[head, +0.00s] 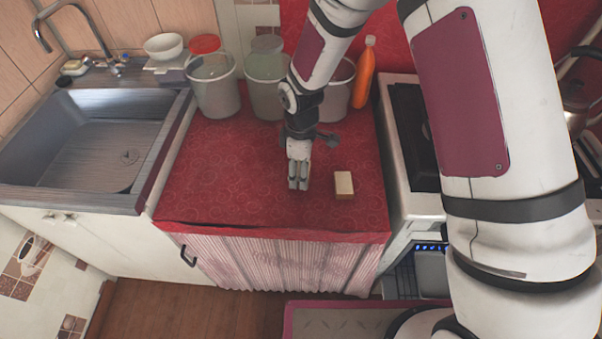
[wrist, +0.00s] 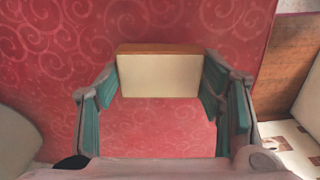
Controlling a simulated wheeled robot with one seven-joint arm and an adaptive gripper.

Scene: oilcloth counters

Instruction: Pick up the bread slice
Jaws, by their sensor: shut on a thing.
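In the wrist view, the bread slice (wrist: 160,76) is a cream block with a brown edge. It sits between the two fingertips of my gripper (wrist: 160,80), which touch or nearly touch its sides. I take my gripper as shut on it. In the head view, my gripper (head: 299,184) points down over the red counter, and what is between its fingers is too small to make out. A cream block (head: 344,184) lies on the cloth to its right, with a gap between them. I cannot tell whether it is the same piece.
The red cloth counter (head: 225,170) is clear left of my gripper. Several buckets (head: 213,88) and an orange bottle (head: 363,73) stand along its back. A grey sink (head: 85,140) is on the left, a stove (head: 410,125) on the right.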

